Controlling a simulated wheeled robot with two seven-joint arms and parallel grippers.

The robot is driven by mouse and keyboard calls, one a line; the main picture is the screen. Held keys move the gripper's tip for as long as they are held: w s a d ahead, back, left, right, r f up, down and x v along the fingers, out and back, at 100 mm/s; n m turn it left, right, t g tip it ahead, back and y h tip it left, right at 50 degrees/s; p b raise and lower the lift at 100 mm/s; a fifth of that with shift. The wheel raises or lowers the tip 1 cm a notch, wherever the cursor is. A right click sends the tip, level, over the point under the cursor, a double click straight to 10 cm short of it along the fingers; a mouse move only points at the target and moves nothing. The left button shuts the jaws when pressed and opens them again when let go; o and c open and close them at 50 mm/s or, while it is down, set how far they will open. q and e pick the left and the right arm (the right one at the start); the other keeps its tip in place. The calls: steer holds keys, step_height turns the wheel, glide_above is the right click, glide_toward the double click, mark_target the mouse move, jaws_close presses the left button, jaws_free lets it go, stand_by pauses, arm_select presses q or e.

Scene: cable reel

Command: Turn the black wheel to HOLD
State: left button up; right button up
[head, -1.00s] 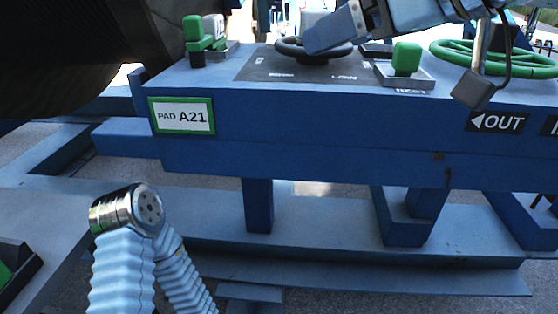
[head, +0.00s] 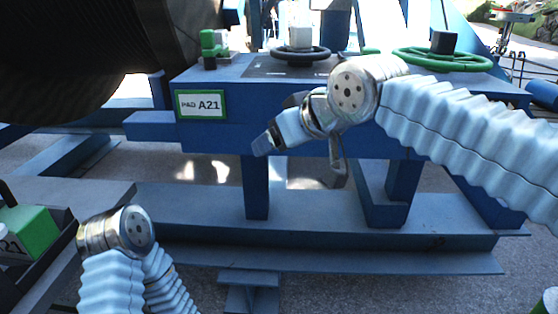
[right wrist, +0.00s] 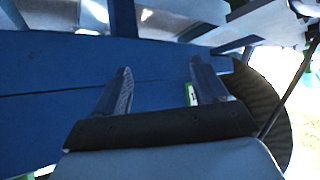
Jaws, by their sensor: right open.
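The black wheel (head: 300,54) lies flat on top of the blue stand in the head view, with a pale block above its hub. Its dark marked plate (head: 258,69) shows only in part, and the lettering, including HOLD, cannot be read. My right gripper (head: 262,147) is in front of the stand's face, below and apart from the wheel, pointing down-left. In the right wrist view the right gripper (right wrist: 160,66) has its two fingers spread with nothing between them; blue beams lie beyond. My left gripper is out of view; only my left arm shows.
A green wheel (head: 441,59) is on the stand's right. A green block (head: 213,43) stands at its left, above the PAD A21 sign (head: 201,105). A large dark reel (head: 90,55) fills the upper left. A tray with a green box (head: 28,232) is at lower left.

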steer(key=shift+w+a+f, duration=0.1)
steer(key=shift+w+f, duration=0.05)
steer(key=shift+f, duration=0.65)
steer(key=shift+w+a+f, duration=0.1)
steer(key=shift+w+f, duration=0.05)
steer(key=shift+f, duration=0.65)
steer(key=w+d+f+m+g+h, duration=0.1)
steer(key=w+f, duration=0.1)
steer(key=f, duration=0.7)
steer(key=w+d+f+m+g+h, duration=0.1)
steer(key=w+f, duration=0.1)
steer(key=f, duration=0.7)
steer(key=s+d+f+m+g, duration=0.1)
steer(key=s+d+f, duration=0.15)
steer(key=f, duration=0.85)
steer(key=s+d+f+m+g, duration=0.1)
steer(key=d+f+m, duration=0.15)
steer(key=f, duration=0.75)
steer(key=s+d+f+m+g, duration=0.1)
steer(key=s+d+f+m, duration=0.1)
steer(key=s+f, duration=0.7)
steer(key=s+d+f+m+g, duration=0.2)
steer(key=s+d+f, duration=0.2)
steer(key=s+f, duration=0.5)
steer(key=shift+s+d+f, duration=0.35)
steer(key=shift+s+d, duration=0.05)
steer(key=shift+s, duration=0.3)
